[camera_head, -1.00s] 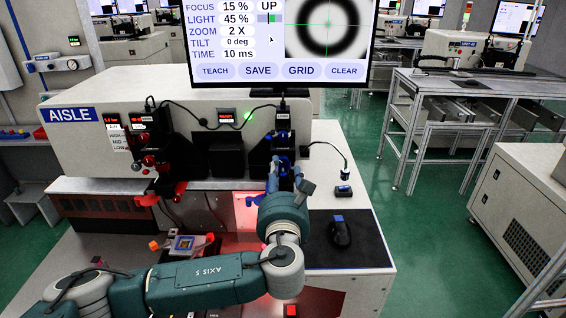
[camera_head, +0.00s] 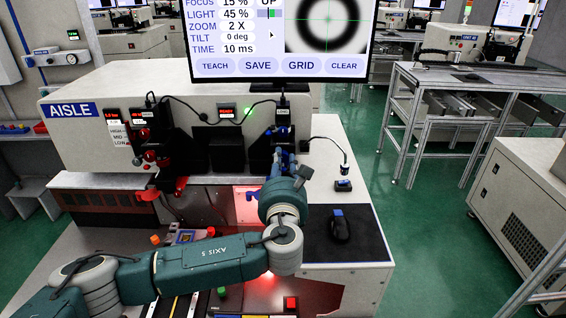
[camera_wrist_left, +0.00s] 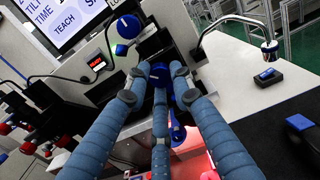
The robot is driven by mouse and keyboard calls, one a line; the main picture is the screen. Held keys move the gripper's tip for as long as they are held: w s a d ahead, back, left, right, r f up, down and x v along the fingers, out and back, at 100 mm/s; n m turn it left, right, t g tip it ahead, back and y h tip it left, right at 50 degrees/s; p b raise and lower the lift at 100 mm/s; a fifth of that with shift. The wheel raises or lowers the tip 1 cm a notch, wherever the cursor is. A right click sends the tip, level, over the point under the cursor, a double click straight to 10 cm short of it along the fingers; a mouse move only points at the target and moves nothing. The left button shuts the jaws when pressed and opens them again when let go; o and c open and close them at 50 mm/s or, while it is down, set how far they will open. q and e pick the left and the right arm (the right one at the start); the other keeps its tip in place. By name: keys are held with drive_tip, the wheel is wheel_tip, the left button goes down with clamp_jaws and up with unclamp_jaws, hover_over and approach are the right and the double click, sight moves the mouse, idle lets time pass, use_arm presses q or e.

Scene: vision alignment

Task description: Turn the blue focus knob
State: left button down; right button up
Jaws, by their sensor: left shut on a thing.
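The blue focus knob (camera_wrist_left: 158,72) sits on the dark camera mount of the machine, between the tips of my left gripper in the left wrist view. My left gripper (camera_wrist_left: 158,88) has blue-grey fingers closed in around the knob, and they hide much of it. In the head view my left gripper (camera_head: 283,160) is at the right-hand dark mount, partly hidden by my own wrist. The knob cannot be made out clearly there. The monitor (camera_head: 280,40) reads focus 15 % and shows a dark blurred ring with a green cross. My right gripper is not in view.
Another blue knob (camera_wrist_left: 127,27) stands higher on the mount. Red knobs (camera_head: 168,188) are on the left-hand mount.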

use_arm(q)
drive_tip(key=shift+f, duration=0.3)
drive_tip(key=shift+s+f+n+b, duration=0.1)
drive_tip(key=shift+n+b, duration=0.25)
drive_tip(key=shift+n, duration=0.15)
drive_tip(key=shift+f+n+b, duration=0.1)
drive_tip(key=shift+n+b, duration=0.35)
drive_tip(key=shift+n, duration=0.15)
drive_tip(key=shift+d+n+b, duration=0.1)
drive_tip(key=shift+n+b, duration=0.35)
drive_tip(key=shift+n, duration=0.35)
drive_tip(key=n+b, duration=0.1)
drive_tip(key=n, duration=0.2)
drive_tip(key=shift+n+b, duration=0.85)
drive_tip(key=shift+n, duration=0.85)
